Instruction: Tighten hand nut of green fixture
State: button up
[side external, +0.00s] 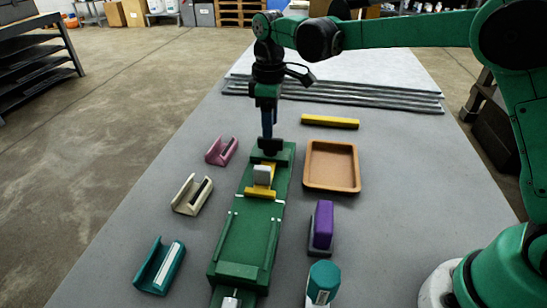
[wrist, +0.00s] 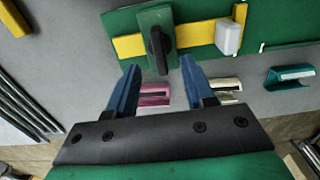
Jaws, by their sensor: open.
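The long green fixture (side external: 246,240) lies along the middle of the grey table. At its far end is a raised green block with a black hand nut (side external: 270,147). In the wrist view the black hand nut (wrist: 158,48) is a narrow bar standing out from the green block (wrist: 143,21). A yellow strip (wrist: 194,34) runs under that block, with a white block (wrist: 229,37) on it. My gripper (side external: 268,137) points down over the nut. In the wrist view its blue fingers (wrist: 160,62) are open, one on each side of the nut; contact cannot be told.
Left of the fixture stand pink (side external: 222,151), cream (side external: 191,194) and teal (side external: 159,266) holders. Right of it are an orange tray (side external: 306,178), a purple block (side external: 323,225) and a teal-capped bottle (side external: 324,282). A yellow bar (side external: 330,122) and stacked grey sheets (side external: 350,97) lie behind.

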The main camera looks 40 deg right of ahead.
aim_at(270, 145)
jog(key=shift+f, duration=1.9)
jog(key=shift+c, duration=0.2)
grip_shut()
